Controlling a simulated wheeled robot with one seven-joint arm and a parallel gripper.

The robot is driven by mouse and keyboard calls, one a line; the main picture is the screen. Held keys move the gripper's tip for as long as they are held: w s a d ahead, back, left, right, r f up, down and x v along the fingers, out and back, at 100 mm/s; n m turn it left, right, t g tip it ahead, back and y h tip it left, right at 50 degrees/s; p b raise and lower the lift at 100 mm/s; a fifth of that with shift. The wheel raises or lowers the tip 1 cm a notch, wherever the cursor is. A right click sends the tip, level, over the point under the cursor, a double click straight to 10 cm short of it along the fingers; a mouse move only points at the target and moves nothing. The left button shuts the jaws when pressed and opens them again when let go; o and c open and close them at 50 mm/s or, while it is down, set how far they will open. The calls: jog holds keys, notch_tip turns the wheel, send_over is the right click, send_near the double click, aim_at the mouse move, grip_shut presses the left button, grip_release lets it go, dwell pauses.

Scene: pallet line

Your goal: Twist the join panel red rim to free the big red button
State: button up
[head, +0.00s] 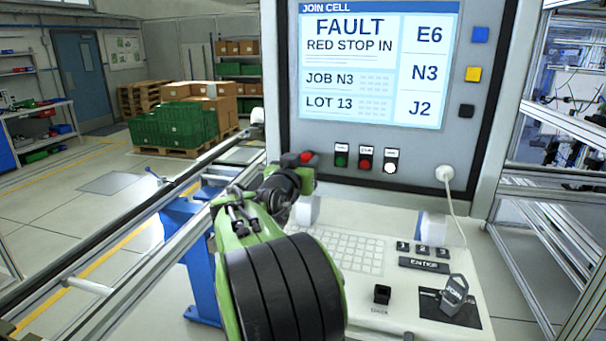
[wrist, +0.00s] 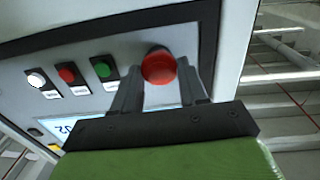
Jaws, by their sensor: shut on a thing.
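The big red button (wrist: 158,66) is on the join panel's grey face, between the two fingers of my gripper (wrist: 160,88) in the wrist view. My gripper is shut on its red rim, one finger on each side. In the head view the button (head: 307,157) shows only in part, just past my gripper (head: 303,168), at the panel's lower left. The join panel screen (head: 372,62) reads "FAULT RED STOP IN", with JOB N3 and LOT 13. The underside of the button is hidden.
Small green (head: 341,158), red (head: 365,162) and white (head: 390,163) buttons sit right of my gripper. Below is a console with a keypad (head: 345,250), an ENTER key (head: 423,264) and a grey knob (head: 455,293). A rail (head: 130,245) runs along the left.

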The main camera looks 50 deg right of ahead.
jog(key=m+b, duration=0.1)
jog(key=b, duration=0.1)
jog(key=m+b, duration=0.2)
jog(key=shift+f, duration=0.25)
jog(key=shift+s+r+m+b, duration=0.1)
jog(key=shift+r+m+b, duration=0.05)
jog(key=shift+m+b, duration=1)
jog(key=shift+r, duration=0.1)
jog(key=o, duration=1.1)
jog(key=b+v, duration=0.2)
jog(key=v, duration=1.3)
jog(key=shift+s+a, duration=0.2)
jog(key=shift+a, duration=0.15)
